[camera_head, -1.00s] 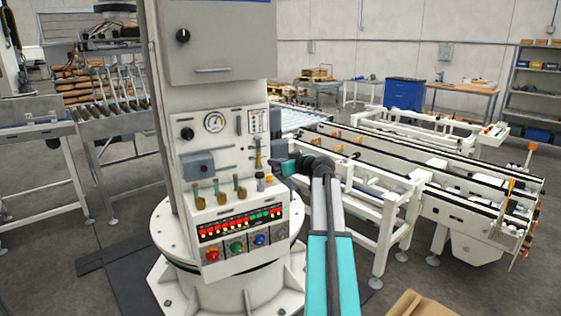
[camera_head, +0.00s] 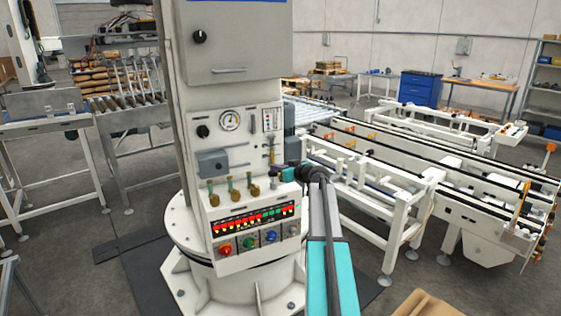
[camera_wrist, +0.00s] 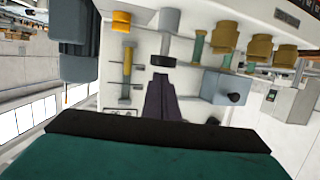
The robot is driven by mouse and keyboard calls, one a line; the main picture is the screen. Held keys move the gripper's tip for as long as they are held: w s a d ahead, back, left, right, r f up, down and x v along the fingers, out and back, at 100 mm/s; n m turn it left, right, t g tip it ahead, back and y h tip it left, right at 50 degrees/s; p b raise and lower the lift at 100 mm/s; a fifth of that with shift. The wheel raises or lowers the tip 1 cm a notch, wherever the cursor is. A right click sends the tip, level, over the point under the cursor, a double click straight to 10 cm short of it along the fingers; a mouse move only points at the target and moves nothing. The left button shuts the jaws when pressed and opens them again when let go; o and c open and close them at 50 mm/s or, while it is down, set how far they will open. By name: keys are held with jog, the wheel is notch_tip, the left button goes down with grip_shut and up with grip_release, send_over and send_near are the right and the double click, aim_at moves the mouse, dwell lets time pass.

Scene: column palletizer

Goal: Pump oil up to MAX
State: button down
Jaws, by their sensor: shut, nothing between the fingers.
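The machine's white control panel (camera_head: 238,140) carries a slim gauge glass with amber in it (camera_head: 271,152); it also shows upside down in the wrist view (camera_wrist: 127,65). I cannot read a MAX mark on it. A grey capped plunger (camera_head: 273,183) stands on the ledge beside several brass fittings (camera_head: 232,188). In the wrist view the plunger (camera_wrist: 168,22) is just beyond my fingers. My gripper (camera_head: 276,173) is shut and empty in front of the panel's right side. Its dark fingers (camera_wrist: 160,98) point toward the panel. I cannot tell any contact.
A grey box with a black knob (camera_head: 213,162) and a round dial (camera_head: 229,121) are on the panel. Red, green and blue buttons (camera_head: 250,242) sit below. A white conveyor frame (camera_head: 400,215) stands close on the right.

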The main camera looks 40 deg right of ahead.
aim_at(276, 175)
jog(key=shift+f, duration=0.3)
jog(key=shift+f+b, duration=1.5)
jog(key=shift+b, duration=1.05)
jog(key=shift+r, duration=1)
jog(key=r+b+v, duration=0.2)
jog(key=v, duration=0.8)
jog(key=shift+r+b, duration=0.25)
jog(key=shift+b, duration=0.1)
jog(key=shift+d+r+b, duration=0.1)
jog(key=shift+b, duration=0.35)
